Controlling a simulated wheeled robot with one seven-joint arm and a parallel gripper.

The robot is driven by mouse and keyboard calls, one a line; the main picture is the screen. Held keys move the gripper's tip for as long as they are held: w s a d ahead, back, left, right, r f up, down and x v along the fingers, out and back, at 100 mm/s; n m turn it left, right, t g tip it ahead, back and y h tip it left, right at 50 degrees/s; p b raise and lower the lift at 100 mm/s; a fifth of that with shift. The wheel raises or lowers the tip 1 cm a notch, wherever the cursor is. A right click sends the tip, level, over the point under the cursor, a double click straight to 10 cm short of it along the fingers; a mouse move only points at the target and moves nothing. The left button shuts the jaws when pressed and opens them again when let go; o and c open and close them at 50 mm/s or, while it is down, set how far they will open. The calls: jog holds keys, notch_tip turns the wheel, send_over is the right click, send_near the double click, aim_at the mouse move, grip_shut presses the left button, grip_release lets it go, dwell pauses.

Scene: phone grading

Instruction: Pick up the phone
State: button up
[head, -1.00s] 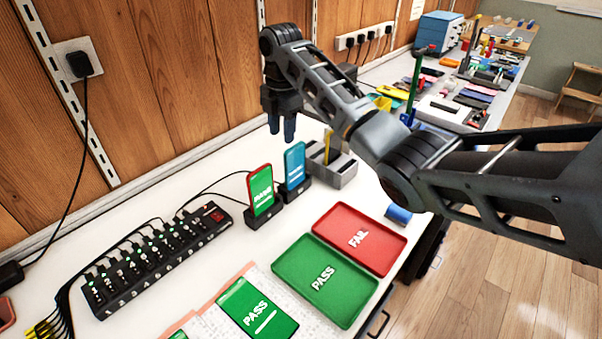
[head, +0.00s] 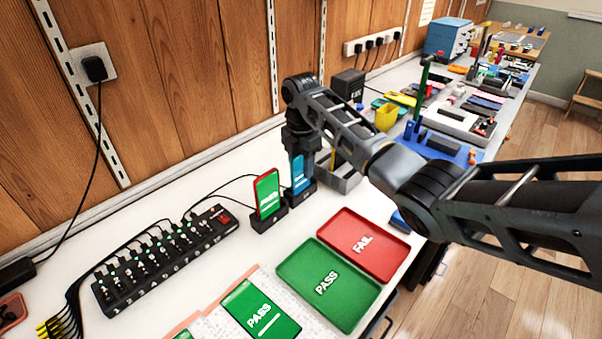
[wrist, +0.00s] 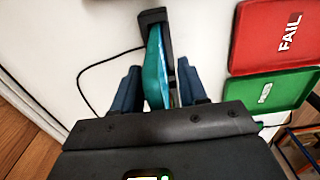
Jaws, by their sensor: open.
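A phone with a blue screen (head: 298,178) stands upright in a black dock (head: 301,197). My gripper (head: 301,160) is above it with fingers pointing down around its upper part. In the wrist view the phone (wrist: 155,70) shows as a teal edge between my two open fingers (wrist: 160,78), with small gaps visible beside it. A second phone (head: 267,193), red-cased with a green screen, stands in its own dock (head: 269,220) just left of it.
A green PASS tray (head: 350,309) and a red FAIL tray (head: 397,262) lie in front to the right. A numbered black charging hub (head: 125,290) with cables is at left. A grey holder (head: 345,184) stands close behind my gripper.

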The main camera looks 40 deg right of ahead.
jog(key=shift+f, duration=0.35)
jog(key=shift+c, duration=0.2)
grip_shut()
